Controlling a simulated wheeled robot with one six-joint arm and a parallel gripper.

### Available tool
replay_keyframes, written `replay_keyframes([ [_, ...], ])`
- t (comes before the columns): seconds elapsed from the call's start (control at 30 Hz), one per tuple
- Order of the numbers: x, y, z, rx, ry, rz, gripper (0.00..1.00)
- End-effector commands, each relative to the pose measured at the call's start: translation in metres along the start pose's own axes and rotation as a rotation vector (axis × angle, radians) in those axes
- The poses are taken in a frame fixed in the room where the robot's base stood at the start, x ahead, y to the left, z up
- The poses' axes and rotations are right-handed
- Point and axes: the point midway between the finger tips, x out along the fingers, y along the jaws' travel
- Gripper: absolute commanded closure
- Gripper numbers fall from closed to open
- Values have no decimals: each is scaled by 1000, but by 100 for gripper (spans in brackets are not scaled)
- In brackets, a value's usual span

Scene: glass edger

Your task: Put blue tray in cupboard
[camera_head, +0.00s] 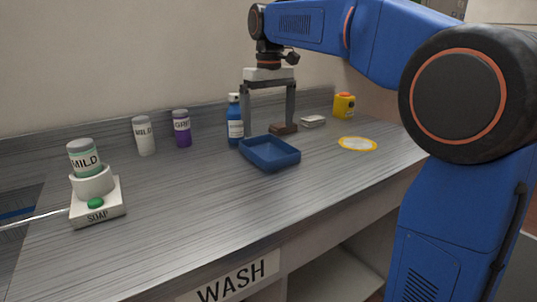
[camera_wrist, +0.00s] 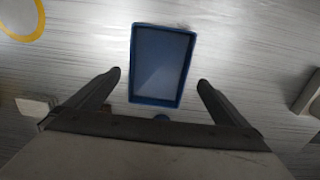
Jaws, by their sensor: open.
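The blue tray (camera_head: 270,155) is shallow, rectangular and looks empty. It sits on the grey counter in the head view, and it also shows in the wrist view (camera_wrist: 160,65), ahead of the fingers. My gripper (camera_head: 270,128) is open, with its two fingers pointing down just behind the tray in the head view. In the wrist view my fingers (camera_wrist: 158,80) are spread wider than the tray, with nothing between them. An open shelf space (camera_head: 335,278) shows below the counter at the lower right; I cannot tell whether this is the cupboard.
On the counter stand a blue bottle (camera_head: 235,125), a purple jar (camera_head: 182,130), a white jar (camera_head: 145,137) and a soap dispenser (camera_head: 97,200). A brown block (camera_head: 284,128), a pale block (camera_head: 313,121), a yellow box (camera_head: 344,105) and a yellow ring (camera_head: 358,144) are nearby. The front counter is clear.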

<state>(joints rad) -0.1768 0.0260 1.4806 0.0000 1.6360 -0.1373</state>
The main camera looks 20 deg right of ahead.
Motion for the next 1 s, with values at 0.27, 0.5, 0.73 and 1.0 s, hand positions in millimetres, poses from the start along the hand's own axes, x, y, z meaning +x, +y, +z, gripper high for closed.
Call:
replay_keyframes([
  [0.27, 20, 0, 0, 0, 1, 0, 0],
  [0.5, 49, 2, -7, 0, -1, 0, 0],
  [0.73, 69, 2, -7, 0, 0, 0, 0],
  [1.0, 70, 2, -7, 0, 1, 0, 5],
])
